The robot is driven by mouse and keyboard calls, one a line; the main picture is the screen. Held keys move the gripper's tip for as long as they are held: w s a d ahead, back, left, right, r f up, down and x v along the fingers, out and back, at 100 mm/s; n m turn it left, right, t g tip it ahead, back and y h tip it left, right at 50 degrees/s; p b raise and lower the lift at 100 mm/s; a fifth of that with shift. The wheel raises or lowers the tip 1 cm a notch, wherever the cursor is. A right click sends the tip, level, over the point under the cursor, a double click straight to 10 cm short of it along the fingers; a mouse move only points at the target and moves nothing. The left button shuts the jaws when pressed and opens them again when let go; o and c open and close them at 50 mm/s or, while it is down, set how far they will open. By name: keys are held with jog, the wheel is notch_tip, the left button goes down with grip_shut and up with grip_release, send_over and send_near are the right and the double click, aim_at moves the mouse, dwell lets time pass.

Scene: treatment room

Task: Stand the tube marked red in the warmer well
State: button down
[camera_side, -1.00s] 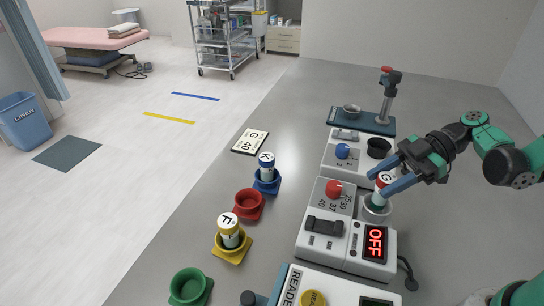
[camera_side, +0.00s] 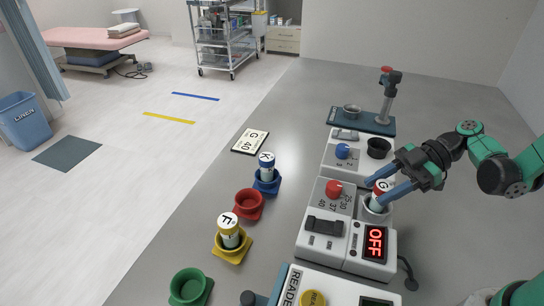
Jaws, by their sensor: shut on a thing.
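The red-marked tube (camera_side: 383,186) has a white cap lettered G with a red band. My gripper (camera_side: 377,195) is shut on it, with a blue finger on each side. The tube is upright or nearly so, and its lower end is down in the grey round warmer well (camera_side: 374,215). The fingers hide part of the tube, and whether it touches the well floor cannot be seen. The warmer (camera_side: 343,236) is a white box with a red dial, a black switch and a display reading OFF.
The red holder (camera_side: 249,203) and green holder (camera_side: 189,287) are empty. A tube F (camera_side: 229,233) stands in a yellow holder, and a tube K (camera_side: 267,169) in a blue one. Another device (camera_side: 352,160) with a black cup sits behind the warmer. A reader (camera_side: 331,287) is in front.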

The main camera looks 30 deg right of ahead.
jog(key=shift+r, duration=0.15)
jog(key=shift+r, duration=0.7)
dwell(0.6)
jog(key=c, duration=0.7)
grip_release()
